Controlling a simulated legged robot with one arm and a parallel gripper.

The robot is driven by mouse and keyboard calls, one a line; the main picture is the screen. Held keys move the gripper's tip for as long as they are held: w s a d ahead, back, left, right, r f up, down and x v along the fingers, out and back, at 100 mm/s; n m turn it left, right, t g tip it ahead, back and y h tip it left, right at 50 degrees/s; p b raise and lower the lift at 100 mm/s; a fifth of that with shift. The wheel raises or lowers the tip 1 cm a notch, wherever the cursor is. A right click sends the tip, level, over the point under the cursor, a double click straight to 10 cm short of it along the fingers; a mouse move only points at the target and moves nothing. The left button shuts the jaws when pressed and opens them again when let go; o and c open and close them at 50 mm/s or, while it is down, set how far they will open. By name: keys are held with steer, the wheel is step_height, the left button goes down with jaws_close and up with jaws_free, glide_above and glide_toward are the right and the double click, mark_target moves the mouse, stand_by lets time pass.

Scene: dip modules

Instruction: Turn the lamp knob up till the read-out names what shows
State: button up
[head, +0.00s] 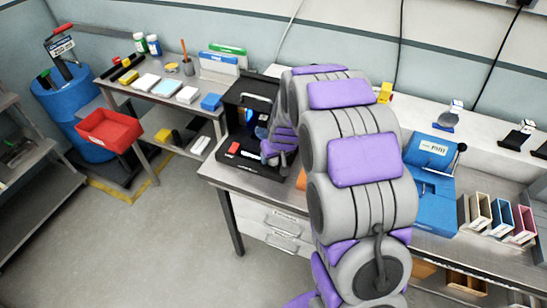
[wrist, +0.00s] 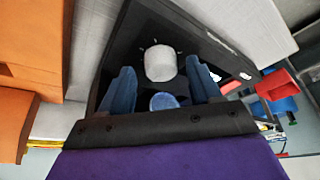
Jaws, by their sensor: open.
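A pale round knob (wrist: 159,63) with small tick marks around it sits on a dark panel in the wrist view. My gripper (wrist: 160,72) is open, with one blue finger on each side of the knob and visible gaps between. A blue round part (wrist: 163,101) shows between the fingers, nearer the palm. In the head view the black device (head: 240,100) stands at the bench's left end, with a small blue glow inside. My gripper's purple and grey end is against its right front, so the knob is hidden there. I cannot make out any read-out text.
A red square (head: 234,148) lies on the device's black base. A blue machine (head: 430,195) stands right of my arm, beside several coloured upright holders. A red bin (head: 109,130) and a side bench (head: 150,88) are at left. The floor in front is clear.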

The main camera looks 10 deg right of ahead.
steer(key=shift+w+d+f, duration=0.1)
steer(key=shift+f, duration=0.2)
steer(key=shift+a, duration=0.3)
steer(key=shift+c, duration=0.2)
steer(key=shift+c, duration=0.7)
steer(key=shift+d, duration=0.1)
steer(key=c, duration=0.8)
steer(key=shift+c, duration=0.2)
steer(key=shift+r+p, duration=0.1)
steer(key=shift+p, duration=0.3)
